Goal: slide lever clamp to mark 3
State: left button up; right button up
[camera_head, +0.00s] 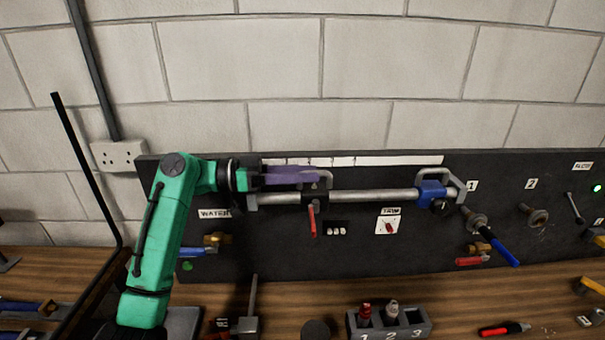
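A horizontal grey rail (370,195) runs along the front of a black panel. A clamp with a red lever (312,220) is on the rail left of its middle, the lever hanging down. A grey loop-shaped part (326,182) shows above the rail there. My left gripper (318,177) has purple fingers that reach right to this clamp and overlap its upper part. The picture does not show whether they grip it. A white scale strip (400,161) with dark marks lies above the rail; its numbers are too small to read. My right gripper is not in view.
A blue block (432,193) with a dark knob sits at the rail's right end. Below are a TRIM switch (387,225) and brass valves (217,239). A numbered grey holder (390,326) stands on the wooden bench. The rail is clear between red-lever clamp and blue block.

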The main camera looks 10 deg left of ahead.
aim_at(272, 194)
pick_arm(q)
jog(key=shift+a+f, duration=0.15)
jog(key=shift+a, duration=0.05)
jog(key=b+v, duration=0.1)
jog(key=v, duration=0.1)
jog(key=b+v, duration=0.1)
jog(key=v, duration=0.1)
jog(key=b+v, duration=0.1)
jog(key=b, duration=0.1)
jog(key=shift+a+f, duration=0.3)
jog(key=shift+a, duration=0.1)
jog(key=b+v, duration=0.2)
jog(key=v, duration=0.6)
jog(key=shift+a+r+b, duration=0.2)
jog(key=shift+r+b, duration=0.2)
jog(key=shift+r, duration=0.05)
jog(key=shift+s, duration=0.15)
